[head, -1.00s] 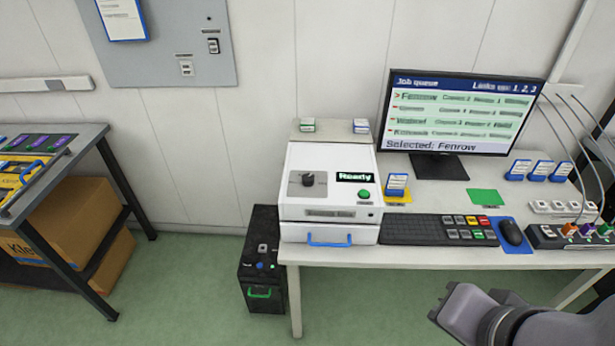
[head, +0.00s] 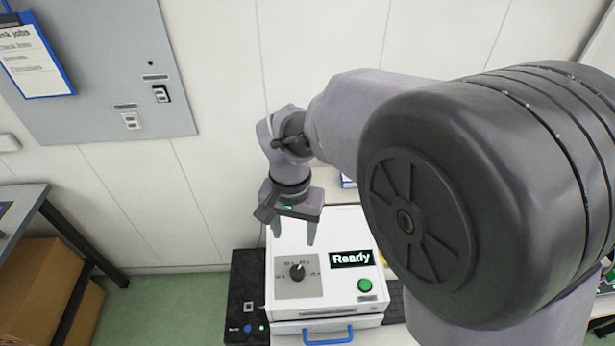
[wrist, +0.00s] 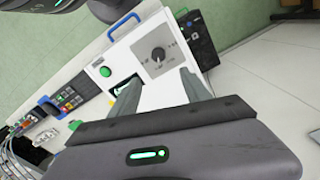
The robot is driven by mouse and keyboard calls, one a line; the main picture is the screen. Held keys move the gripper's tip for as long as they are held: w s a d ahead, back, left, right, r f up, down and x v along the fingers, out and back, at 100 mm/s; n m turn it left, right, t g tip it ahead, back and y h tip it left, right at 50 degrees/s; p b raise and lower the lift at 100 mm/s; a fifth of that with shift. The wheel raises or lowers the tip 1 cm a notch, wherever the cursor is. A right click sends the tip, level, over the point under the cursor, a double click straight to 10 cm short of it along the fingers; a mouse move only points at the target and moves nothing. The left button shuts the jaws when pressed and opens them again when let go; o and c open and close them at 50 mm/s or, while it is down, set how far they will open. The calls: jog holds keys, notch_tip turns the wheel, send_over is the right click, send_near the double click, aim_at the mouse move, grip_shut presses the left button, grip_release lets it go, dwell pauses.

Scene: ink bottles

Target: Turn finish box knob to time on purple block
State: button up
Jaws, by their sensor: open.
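The white finish box (head: 345,232) stands on the desk. Its dark round knob (head: 297,272) sits on a grey dial plate with small time marks that I cannot read surely. The knob also shows in the wrist view (wrist: 157,53). The box display (head: 350,259) reads "Ready", with a green button (head: 365,285) below it. My gripper (head: 293,239) is open and empty, pointing down above the back of the box, behind the knob and apart from it. In the wrist view its fingers (wrist: 158,78) show in front of the box. I cannot make out a purple block now.
My arm hides most of the desk's right side and the monitor. A blue handle (head: 328,337) is on the box front. A black unit (head: 244,290) stands left of the box. A grey wall panel (head: 110,60) is at the upper left, with a side table (head: 60,225) below.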

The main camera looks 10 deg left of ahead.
aim_at(297, 271)
jog(key=f+b, duration=0.1)
jog(key=f, duration=0.4)
jog(key=f+b, duration=0.2)
jog(key=f, duration=0.3)
jog(key=f+b, duration=0.1)
jog(key=f, duration=0.5)
jog(key=shift+s+d, duration=0.15)
jog(key=shift+s, duration=0.1)
jog(key=shift+c, duration=0.5)
grip_shut()
